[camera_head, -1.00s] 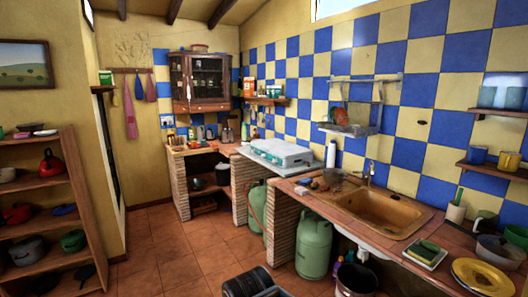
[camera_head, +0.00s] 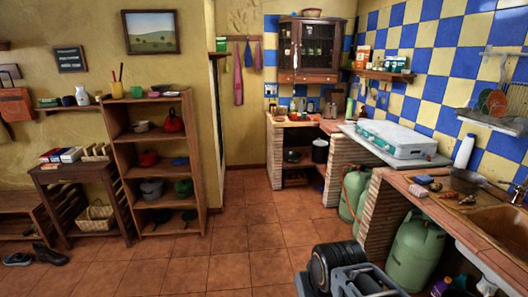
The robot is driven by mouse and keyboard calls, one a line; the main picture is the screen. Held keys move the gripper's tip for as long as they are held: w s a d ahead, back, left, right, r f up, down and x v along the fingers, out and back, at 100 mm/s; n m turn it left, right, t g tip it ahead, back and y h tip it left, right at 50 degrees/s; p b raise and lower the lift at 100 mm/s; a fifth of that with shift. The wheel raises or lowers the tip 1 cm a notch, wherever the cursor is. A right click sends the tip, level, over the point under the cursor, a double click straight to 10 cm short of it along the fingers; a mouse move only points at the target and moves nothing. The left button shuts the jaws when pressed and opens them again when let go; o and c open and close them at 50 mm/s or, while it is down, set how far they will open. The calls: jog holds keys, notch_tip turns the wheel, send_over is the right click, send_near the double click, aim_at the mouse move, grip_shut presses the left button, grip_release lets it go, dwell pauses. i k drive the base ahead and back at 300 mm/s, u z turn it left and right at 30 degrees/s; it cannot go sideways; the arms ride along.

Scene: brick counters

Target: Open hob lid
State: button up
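The hob (camera_head: 398,139) is a low, pale box with teal sides on the counter at the right. Its flat white lid looks shut, lying level over the top. Black and grey parts of my own arm show at the bottom, right of the middle, well in front of the hob. The fingers of my gripper are not in view. Any burners under the lid are hidden.
The tiled floor (camera_head: 232,258) in the middle is clear. A counter with a sink (camera_head: 500,228) runs along the right, with green gas bottles (camera_head: 416,249) beneath. A wooden shelf (camera_head: 150,163) with pots stands at the left. A brick counter (camera_head: 278,143) is at the back.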

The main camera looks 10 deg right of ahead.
aim_at(398, 135)
jog(key=i, duration=2.1)
jog(key=z, duration=0.8)
jog(key=i, duration=2.3)
jog(key=z, duration=0.6)
jog(key=i, duration=0.35)
jog(key=z, duration=0.2)
